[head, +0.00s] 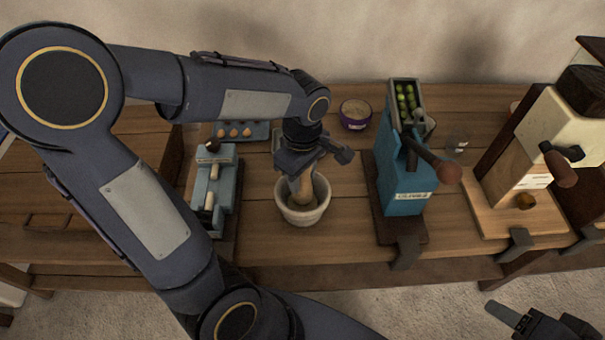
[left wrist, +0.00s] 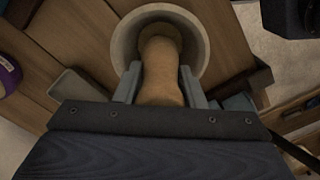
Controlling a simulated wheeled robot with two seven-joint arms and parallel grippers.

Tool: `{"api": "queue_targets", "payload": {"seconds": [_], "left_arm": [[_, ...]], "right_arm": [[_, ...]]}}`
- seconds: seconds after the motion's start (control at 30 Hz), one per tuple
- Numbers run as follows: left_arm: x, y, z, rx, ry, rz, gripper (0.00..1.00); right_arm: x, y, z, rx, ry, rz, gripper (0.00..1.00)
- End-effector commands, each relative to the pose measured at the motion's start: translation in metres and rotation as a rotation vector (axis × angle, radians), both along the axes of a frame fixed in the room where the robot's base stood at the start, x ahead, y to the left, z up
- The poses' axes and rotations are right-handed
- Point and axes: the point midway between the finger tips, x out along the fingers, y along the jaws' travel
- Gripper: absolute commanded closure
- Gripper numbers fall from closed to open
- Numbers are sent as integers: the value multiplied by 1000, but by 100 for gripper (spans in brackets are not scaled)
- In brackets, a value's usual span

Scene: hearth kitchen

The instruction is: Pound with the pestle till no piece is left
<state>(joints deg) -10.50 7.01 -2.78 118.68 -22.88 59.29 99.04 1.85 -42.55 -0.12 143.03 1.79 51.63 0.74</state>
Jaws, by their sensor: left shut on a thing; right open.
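The stone mortar (head: 303,214) stands on the wooden counter, below my left gripper. The wooden pestle (head: 303,190) is held by my left gripper (head: 301,172), with its lower end inside the mortar bowl. In the left wrist view the jaws (left wrist: 159,88) are shut around the tan pestle (left wrist: 161,72), and the mortar's pale rim (left wrist: 119,45) surrounds its head. The pestle hides much of the bowl, so I cannot tell what pieces lie inside. My right gripper (head: 545,318) is open and empty at the lower right, over the floor in front of the counter.
A blue olive machine (head: 403,185) with a wooden-knobbed lever stands right of the mortar. A pale blue device (head: 211,185) stands to its left. A purple tub (head: 355,114) and a blue tray (head: 255,131) are behind. A cream machine (head: 550,130) stands at far right.

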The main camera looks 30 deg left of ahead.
Motion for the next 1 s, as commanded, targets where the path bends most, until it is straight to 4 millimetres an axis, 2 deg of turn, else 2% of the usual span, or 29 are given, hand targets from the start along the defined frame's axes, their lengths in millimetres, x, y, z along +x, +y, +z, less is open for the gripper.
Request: {"api": "queue_targets", "payload": {"seconds": [0.03, 0.1, 0.27, 0.57, 1.0], "left_arm": [[0, 0, 13, 0, -2, 0, 100], [0, 0, 22, 0, -2, 0, 100], [0, 0, 33, 0, -1, -1, 100], [0, 0, 31, 0, -1, -1, 100], [0, 0, 16, 0, -1, 0, 100]], "right_arm": [[0, 0, 11, 0, 0, 0, 44], [0, 0, 19, 0, 0, 0, 44], [0, 0, 28, 0, 0, 0, 44], [0, 0, 25, 0, 0, 0, 44], [0, 0, 13, 0, 0, 0, 44]]}}
